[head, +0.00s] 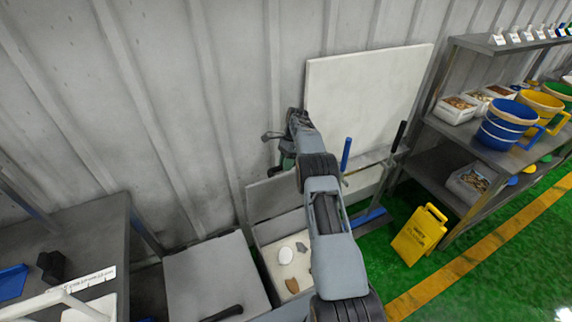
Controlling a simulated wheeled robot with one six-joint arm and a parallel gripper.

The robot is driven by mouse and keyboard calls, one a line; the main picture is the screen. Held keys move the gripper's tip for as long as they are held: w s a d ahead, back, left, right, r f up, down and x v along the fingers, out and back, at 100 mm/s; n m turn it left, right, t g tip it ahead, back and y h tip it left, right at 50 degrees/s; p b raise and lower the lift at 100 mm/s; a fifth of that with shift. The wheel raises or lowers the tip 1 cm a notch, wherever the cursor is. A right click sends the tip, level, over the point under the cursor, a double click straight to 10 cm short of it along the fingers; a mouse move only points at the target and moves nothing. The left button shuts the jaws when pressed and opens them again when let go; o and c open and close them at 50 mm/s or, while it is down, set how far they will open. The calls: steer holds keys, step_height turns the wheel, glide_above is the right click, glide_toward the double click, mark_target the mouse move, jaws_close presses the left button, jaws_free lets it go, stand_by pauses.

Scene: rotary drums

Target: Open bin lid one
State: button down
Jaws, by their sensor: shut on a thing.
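A grey bin lid (272,197) stands raised, nearly upright, at the back of an open bin (263,262). Pale material and several stones show inside that bin. My gripper (277,138) is at the top of the raised lid, close to the wall, and is shut on it. The exact grip point is hidden by my gripper and wrist. My arm crosses the right side of the bin and hides part of it. Another bin lid (208,275) to the left lies flat and closed, with a black handle (224,313) near its front edge. I see no number on either lid.
A corrugated wall (190,100) stands close behind. A large pale panel (370,85) is against it, with blue (346,153) and black (398,136) upright handles below. A yellow floor sign (419,236) and shelves of buckets (508,125) are right. A dark table (65,240) is left.

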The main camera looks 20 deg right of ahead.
steer(key=c, duration=1.4)
jaws_free()
steer(key=shift+a+f, duration=0.1)
steer(key=shift+f, duration=0.45)
steer(key=o, duration=0.3)
steer(key=shift+w, duration=0.2)
steer(key=shift+o, duration=0.9)
steer(key=shift+s+r, duration=0.1)
steer(key=shift+r, duration=0.05)
steer(key=shift+r, duration=0.1)
steer(key=shift+r, duration=0.25)
step_height(320, 180, up, 2)
steer(key=shift+r+b, duration=0.25)
steer(key=shift+b, duration=0.1)
steer(key=s+a+r+b, duration=0.2)
steer(key=s+r+b, duration=0.3)
steer(key=s+r, duration=0.4)
steer(key=s, duration=0.4)
steer(key=shift+s+a+r, duration=0.35)
steer(key=shift+r, duration=0.05)
